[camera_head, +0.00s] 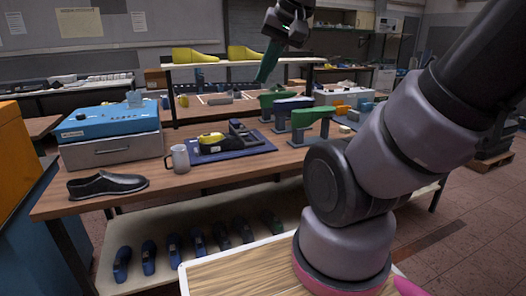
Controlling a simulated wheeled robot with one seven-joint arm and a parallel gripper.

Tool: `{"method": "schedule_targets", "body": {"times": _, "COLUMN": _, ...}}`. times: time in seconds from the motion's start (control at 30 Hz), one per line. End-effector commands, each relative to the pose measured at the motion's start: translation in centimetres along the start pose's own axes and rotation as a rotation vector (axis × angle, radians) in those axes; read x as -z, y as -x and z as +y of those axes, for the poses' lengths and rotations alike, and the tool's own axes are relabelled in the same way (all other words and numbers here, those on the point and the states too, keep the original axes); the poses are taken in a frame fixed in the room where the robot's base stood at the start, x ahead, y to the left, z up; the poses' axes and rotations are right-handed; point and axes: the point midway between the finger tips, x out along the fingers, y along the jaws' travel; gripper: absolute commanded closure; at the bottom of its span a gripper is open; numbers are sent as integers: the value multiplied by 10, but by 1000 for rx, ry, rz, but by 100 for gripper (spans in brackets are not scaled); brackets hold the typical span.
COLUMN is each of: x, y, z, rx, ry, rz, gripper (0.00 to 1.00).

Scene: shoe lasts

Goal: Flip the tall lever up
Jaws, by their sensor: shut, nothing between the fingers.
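My gripper (290,38) is at the top centre, shut, above and behind the workbench (225,177). A dark green elongated piece (268,62) shows just below and left of it; I cannot tell if they touch. No tall lever can be picked out for certain. A dark upright part (239,128) rises from a device with a yellow-and-black piece (213,142) on a dark blue mat (247,152). A small grey-blue part (134,98) stands on the blue-topped box (105,122). My gripper is well above both.
Green and blue shoe lasts on stands (312,117) fill the bench's right side. A grey mug (179,159) and a black shoe (107,185) stand at the front left. My arm crosses the right side.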

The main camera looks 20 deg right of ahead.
Motion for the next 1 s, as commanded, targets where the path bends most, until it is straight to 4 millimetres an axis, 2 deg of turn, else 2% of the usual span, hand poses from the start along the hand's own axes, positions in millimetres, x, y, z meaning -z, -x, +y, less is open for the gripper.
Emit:
{"method": "schedule_targets", "body": {"times": 0.47, "x": 22, "y": -89, "z": -24, "rx": 73, "ry": -160, "rz": -483, "gripper": 100}}
{"method": "schedule_targets", "body": {"times": 0.7, "x": 39, "y": -135, "z": -34, "rx": 204, "ry": -275, "rz": -694, "gripper": 100}}
{"method": "schedule_targets", "body": {"times": 1.0, "x": 69, "y": -195, "z": -36, "rx": 445, "ry": -454, "rz": -898, "gripper": 100}}
